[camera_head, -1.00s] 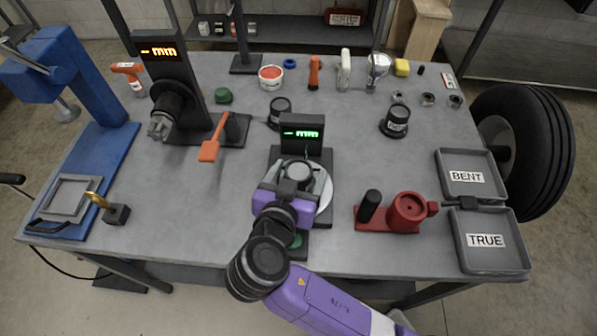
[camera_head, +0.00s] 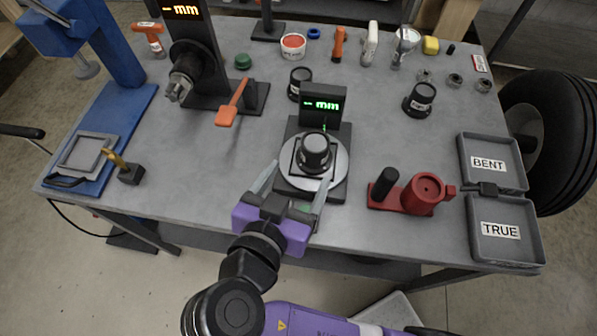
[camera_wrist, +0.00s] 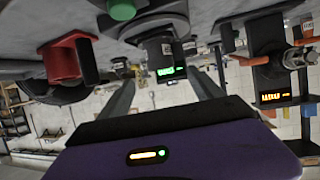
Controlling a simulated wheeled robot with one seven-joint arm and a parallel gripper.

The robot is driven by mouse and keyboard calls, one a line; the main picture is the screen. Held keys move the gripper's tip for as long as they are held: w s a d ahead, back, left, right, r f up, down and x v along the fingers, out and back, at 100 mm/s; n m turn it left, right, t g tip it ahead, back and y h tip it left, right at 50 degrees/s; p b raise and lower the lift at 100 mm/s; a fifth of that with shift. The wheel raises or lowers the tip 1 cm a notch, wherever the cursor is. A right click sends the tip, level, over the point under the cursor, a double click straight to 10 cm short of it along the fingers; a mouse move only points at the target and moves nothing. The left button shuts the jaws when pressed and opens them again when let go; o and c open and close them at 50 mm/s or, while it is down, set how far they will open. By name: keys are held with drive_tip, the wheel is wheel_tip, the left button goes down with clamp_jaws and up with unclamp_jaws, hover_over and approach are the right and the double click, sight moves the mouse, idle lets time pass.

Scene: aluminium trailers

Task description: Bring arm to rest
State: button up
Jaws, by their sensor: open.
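My purple gripper (camera_head: 296,192) is open and empty. In the head view its two grey fingers are spread on the near side of a gauge with a round plate (camera_head: 327,179). A black, grey-topped cylindrical part (camera_head: 315,153) stands upright on that plate, beyond the fingertips and apart from them as far as I can tell. A green "mm" display (camera_head: 323,104) stands behind it. In the wrist view the fingers reach forward with the green display (camera_wrist: 170,72) between them; the picture appears upside down.
A red fixture with a cup (camera_head: 424,194) and two grey trays, BENT (camera_head: 463,160) and TRUE (camera_head: 476,262), lie to the right. A blue press (camera_head: 122,100) and a dark spindle gauge (camera_head: 196,60) stand left. Black cylindrical parts (camera_head: 420,99) stand behind. The near table strip is mostly clear.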

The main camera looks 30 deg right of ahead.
idle(0.4)
drive_tip(key=w+a+f+n+t+y, duration=0.1)
drive_tip(key=w+a+n+t+y, duration=0.4)
drive_tip(key=a+n+y, duration=0.7)
drive_tip(key=s+d+m+h, duration=0.1)
drive_tip(key=s+d, duration=0.9)
drive_tip(key=s, duration=0.2)
drive_tip(key=s+d+f+m+h, duration=0.1)
drive_tip(key=s+d, duration=0.9)
drive_tip(key=s, duration=0.3)
drive_tip(key=shift+s+m+t, duration=0.2)
drive_tip(key=shift+m+t, duration=0.1)
drive_tip(key=shift+d+f, duration=0.1)
